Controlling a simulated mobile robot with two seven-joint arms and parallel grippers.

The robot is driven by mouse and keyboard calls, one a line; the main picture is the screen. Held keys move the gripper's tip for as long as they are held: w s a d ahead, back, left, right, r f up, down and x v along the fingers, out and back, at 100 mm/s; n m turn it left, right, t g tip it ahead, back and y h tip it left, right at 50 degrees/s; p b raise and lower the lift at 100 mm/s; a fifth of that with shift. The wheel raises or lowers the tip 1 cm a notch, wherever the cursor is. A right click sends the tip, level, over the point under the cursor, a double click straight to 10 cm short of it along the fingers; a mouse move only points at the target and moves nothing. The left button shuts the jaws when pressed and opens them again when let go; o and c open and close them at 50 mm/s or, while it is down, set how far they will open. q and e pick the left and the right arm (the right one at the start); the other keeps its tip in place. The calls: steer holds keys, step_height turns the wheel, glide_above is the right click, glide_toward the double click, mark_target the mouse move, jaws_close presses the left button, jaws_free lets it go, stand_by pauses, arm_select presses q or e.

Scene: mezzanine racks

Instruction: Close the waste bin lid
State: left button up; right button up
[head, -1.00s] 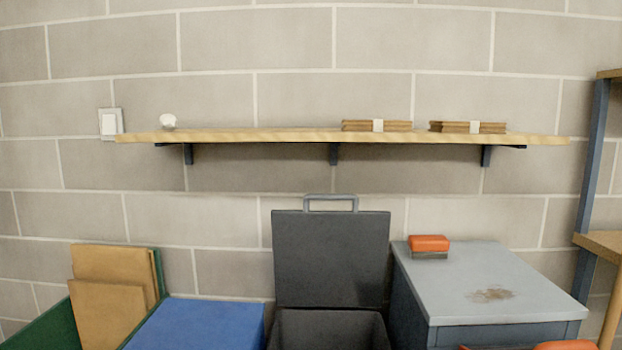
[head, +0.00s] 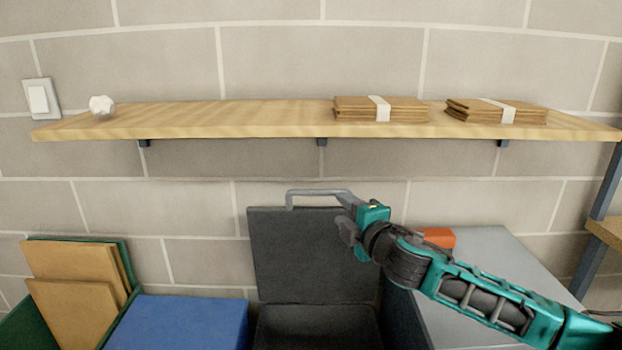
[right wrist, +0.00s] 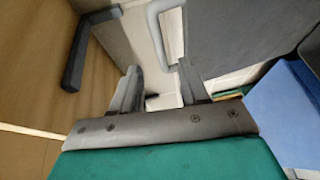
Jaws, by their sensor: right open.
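The waste bin is a dark grey box (head: 320,325) with its lid (head: 305,250) standing upright, open, against the block wall. A light grey bar handle (head: 318,192) runs along the lid's top edge. My right gripper (head: 345,222) is at the right end of the handle in the head view and hides part of it and of the lid's upper right corner. In the right wrist view, my right gripper's fingers (right wrist: 160,90) are apart and empty, with the handle (right wrist: 165,38) just beyond them and the lid (right wrist: 235,35) to the right. I cannot tell whether they touch. My left gripper is not in view.
A wooden shelf (head: 240,122) with paper bundles (head: 380,110) and a crumpled white ball (head: 102,106) hangs above. A blue box (head: 185,322) and a green bin (head: 70,325) of cardboard stand left. A grey cabinet (head: 480,260) with an orange item (head: 437,237) stands right, beneath my arm.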

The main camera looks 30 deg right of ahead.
mark_target(325, 194)
steer(key=w, duration=0.4)
steer(key=w+d, duration=0.1)
steer(key=w, duration=0.3)
steer(key=w+d+f, duration=0.1)
steer(key=w, duration=0.3)
steer(key=shift+w, duration=0.25)
steer(key=shift+c, duration=0.3)
jaws_close()
